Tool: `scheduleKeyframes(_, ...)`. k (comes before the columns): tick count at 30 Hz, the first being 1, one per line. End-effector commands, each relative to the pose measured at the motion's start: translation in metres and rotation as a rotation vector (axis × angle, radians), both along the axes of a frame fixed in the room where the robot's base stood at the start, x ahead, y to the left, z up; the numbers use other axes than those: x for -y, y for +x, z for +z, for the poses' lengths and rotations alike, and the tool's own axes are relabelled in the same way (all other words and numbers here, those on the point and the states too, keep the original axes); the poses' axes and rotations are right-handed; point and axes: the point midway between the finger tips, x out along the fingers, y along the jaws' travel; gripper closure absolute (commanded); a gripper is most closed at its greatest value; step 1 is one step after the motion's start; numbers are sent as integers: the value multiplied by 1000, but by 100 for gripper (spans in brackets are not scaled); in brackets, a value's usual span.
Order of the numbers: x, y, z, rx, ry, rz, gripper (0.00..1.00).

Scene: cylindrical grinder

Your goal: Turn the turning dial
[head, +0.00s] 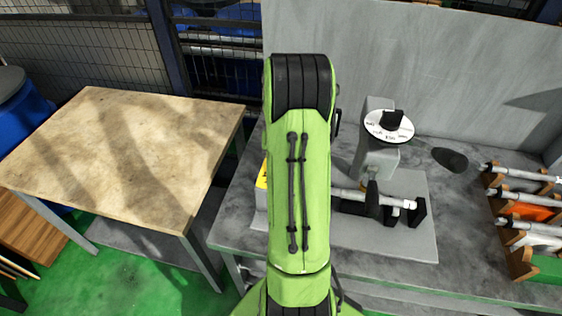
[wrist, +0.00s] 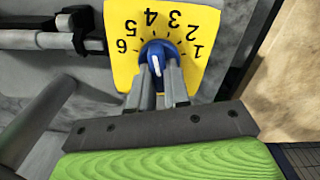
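The turning dial is a round blue knob (wrist: 158,52) with a white mark, on a yellow plate (wrist: 193,18) numbered 1 to 6, upside down in the wrist view. The white mark lies on the lower part of the knob, between my fingertips. My gripper (wrist: 158,72) has one finger on each side of the knob's lower part, with a narrow gap between them. I cannot tell whether the fingers touch the knob. In the head view, only a yellow sliver of the plate (head: 261,174) shows beside my green arm, which hides the knob and my gripper.
A grey grinder (head: 379,150) with a round white dial plate (head: 389,126) and a horizontal shaft stands on the grey workbench (head: 462,255). Racks with metal shafts (head: 530,225) stand at the right. A bare wooden table (head: 125,150) is at the left, and a grey panel rises behind the bench.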

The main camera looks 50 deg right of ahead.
Motion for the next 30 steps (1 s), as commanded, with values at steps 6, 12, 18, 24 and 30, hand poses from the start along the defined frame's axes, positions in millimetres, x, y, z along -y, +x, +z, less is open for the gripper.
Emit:
scheduleKeyframes(6, 0, 0, 0, 1, -1, -1, 100)
scheduleKeyframes(12, 0, 0, 0, 1, -1, -30, 100)
scheduleKeyframes(18, 0, 0, 1, 1, -1, -131, 100)
scheduleKeyframes(24, 1, -1, 1, 1, -2, -272, 100)
scheduleKeyframes(30, 1, -1, 1, 1, -2, -397, 100)
